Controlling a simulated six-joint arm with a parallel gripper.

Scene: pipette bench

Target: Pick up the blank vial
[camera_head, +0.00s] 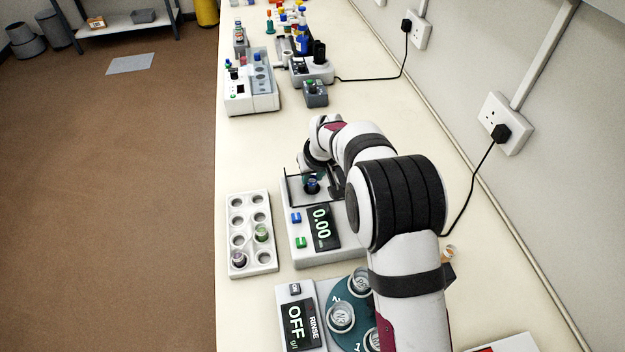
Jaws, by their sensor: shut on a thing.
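A small dark vial with a blue top (312,184) is at the weighing area of the white instrument (301,258), whose display reads 0.00. No readable label shows, so I cannot tell by its look that it is the blank vial. My gripper (314,177) is at this vial and shut on it. The fingertips are small and partly hidden by my wrist. I cannot tell whether the vial touches the instrument. A white rack (234,226) left of the instrument holds a green-topped vial (262,233) and a purplish vial (239,258); its other holes look empty.
A rinse unit (295,290) reading OFF, with a teal carousel (341,292) of cups, stands in front. Farther back are a white device (252,98) and several coloured bottles. My arm fills the right side, near the wall sockets (505,122).

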